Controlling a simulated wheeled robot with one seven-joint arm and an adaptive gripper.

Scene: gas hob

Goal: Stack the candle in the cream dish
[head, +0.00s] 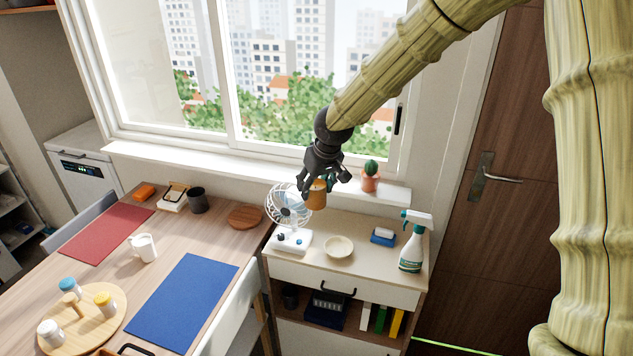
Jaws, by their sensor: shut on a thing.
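The candle (317,200) is a small amber-orange cylinder. My gripper (318,184) is shut on it and holds it in the air above the cabinet top, near the window sill. The gripper's dark fingers cover the candle's upper part. The cream dish (339,246) is a small shallow round bowl on the cabinet top. It looks empty and lies below the candle in the picture, a little to the right.
A white fan (289,213) stands left of the dish. A blue and white sponge (383,236) and a spray bottle (415,243) stand to its right. A potted cactus (370,177) sits on the sill behind. Free cabinet top (315,265) lies in front of the dish.

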